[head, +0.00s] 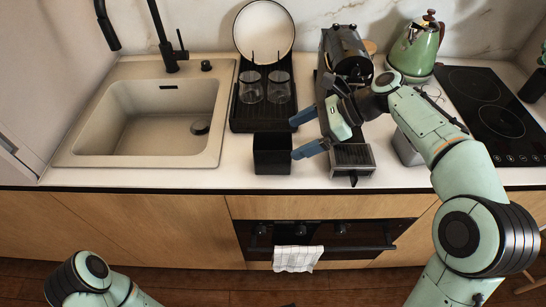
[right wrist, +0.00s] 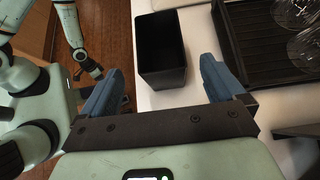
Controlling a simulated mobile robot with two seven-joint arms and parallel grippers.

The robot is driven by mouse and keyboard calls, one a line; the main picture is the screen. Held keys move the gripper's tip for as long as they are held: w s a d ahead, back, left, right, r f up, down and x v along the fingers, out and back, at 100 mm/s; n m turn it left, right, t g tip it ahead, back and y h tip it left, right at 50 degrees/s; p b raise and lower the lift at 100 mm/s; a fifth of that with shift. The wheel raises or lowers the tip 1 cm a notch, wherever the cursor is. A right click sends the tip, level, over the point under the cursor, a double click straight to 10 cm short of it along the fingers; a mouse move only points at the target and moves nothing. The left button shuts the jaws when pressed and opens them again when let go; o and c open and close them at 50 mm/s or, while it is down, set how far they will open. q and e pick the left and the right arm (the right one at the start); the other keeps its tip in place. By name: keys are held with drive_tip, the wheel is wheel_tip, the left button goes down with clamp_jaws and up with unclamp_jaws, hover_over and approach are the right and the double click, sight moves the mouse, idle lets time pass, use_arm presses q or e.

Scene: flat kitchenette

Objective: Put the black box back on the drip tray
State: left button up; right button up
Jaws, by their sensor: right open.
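The black box (head: 272,153) is an open-topped, empty bin standing upright on the counter near its front edge. It also shows in the right wrist view (right wrist: 163,65). The black ribbed drip tray (head: 240,117) lies just behind the box, with two clear glasses and a white plate on it. Its edge shows in the right wrist view (right wrist: 232,50). My right gripper (head: 300,133) is open, its blue fingers pointing left at the box from the right. In the right wrist view the box lies between and beyond the fingertips (right wrist: 160,72). My left gripper (right wrist: 95,72) is small there, away from the counter.
A sink (head: 150,122) is at the left. A green kettle (head: 416,50) and a black hob (head: 490,105) are at the right. A towel (head: 297,258) hangs below the counter.

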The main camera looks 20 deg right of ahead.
drive_tip(key=b+x, duration=0.1)
drive_tip(key=x, duration=0.7)
drive_tip(key=shift+w+a, duration=0.1)
drive_tip(key=shift+a, duration=0.1)
drive_tip(key=c, duration=1.2)
drive_tip(key=shift+o, duration=0.2)
wheel_tip(320, 180, up, 8)
drive_tip(key=p, duration=0.2)
wheel_tip(320, 180, up, 12)
drive_tip(key=p, duration=0.4)
hover_over(273, 148)
drive_tip(key=s, duration=0.3)
drive_tip(key=shift+w+a, duration=0.15)
drive_tip(key=shift+a, duration=0.25)
